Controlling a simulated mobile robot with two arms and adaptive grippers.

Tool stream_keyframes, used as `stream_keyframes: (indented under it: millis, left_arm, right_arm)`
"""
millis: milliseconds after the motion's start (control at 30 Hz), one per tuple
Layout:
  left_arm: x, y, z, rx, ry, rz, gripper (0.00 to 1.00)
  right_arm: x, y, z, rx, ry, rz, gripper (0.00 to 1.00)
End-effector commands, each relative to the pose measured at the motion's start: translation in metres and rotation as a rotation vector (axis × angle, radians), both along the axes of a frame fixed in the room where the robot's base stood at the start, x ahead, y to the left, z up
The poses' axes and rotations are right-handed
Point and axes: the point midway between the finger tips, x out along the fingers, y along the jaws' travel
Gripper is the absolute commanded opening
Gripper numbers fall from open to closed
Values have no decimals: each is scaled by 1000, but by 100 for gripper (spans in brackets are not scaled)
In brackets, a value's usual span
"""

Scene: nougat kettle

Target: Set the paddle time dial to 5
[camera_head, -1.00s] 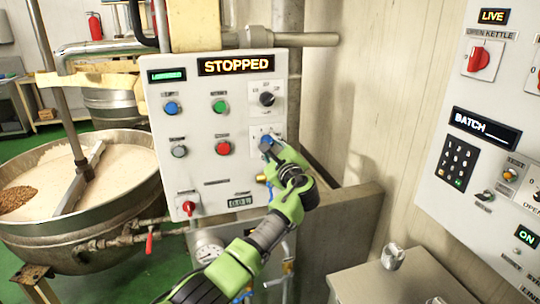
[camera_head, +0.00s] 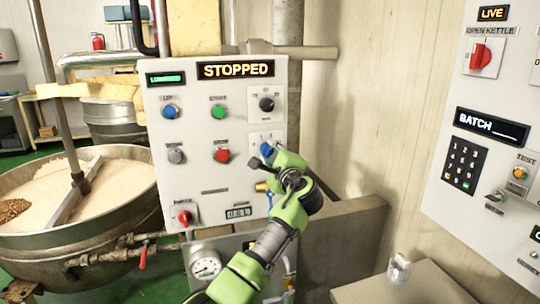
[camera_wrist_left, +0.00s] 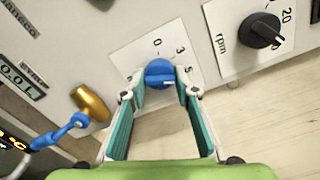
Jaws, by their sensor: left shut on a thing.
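The paddle time dial is a blue knob (camera_wrist_left: 160,73) on a white plate (camera_wrist_left: 128,57) with the marks 0, 3 and 5, seen in the left wrist view. My left gripper (camera_wrist_left: 160,88) is shut on the blue knob, one finger on each side. A pale line shows on the knob's face, but I cannot tell exactly which mark it points at. In the head view my left gripper (camera_head: 264,157) is at the lower right of the grey control panel (camera_head: 190,205) and hides much of the dial and its plate.
A red button (camera_head: 221,156) is left of the gripper. The STOPPED display (camera_head: 236,70) is lit. A kettle (camera_head: 90,220) stands left.

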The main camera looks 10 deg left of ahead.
Motion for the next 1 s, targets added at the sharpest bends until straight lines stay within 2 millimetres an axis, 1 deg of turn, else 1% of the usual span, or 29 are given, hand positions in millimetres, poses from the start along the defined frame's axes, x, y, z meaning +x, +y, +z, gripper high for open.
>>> stream_keyframes:
  millis: [200,233,267,300,600,733,867,1000]
  left_arm:
    - [0,0,-1,0,2,0,7]
    - [0,0,-1,0,2,0,36]
    - [0,0,-1,0,2,0,44]
    - [0,0,-1,0,2,0,45]
    - [0,0,0,1,2,0,45]
    - [-4,-4,-1,2,1,-2,45]
    - [-17,-11,-1,0,0,-2,45]
    - [-37,-24,-1,-2,1,-4,45]
  right_arm:
    - [0,0,0,0,0,0,40]
    - [0,0,0,0,0,0,40]
    - [0,0,0,0,0,0,40]
    - [0,0,0,0,0,0,40]
    - [0,-2,0,-2,0,1,40]
    - [0,-2,0,-2,0,1,40]
    - [0,-1,0,-1,0,1,40]
    - [0,-1,0,-1,0,0,40]
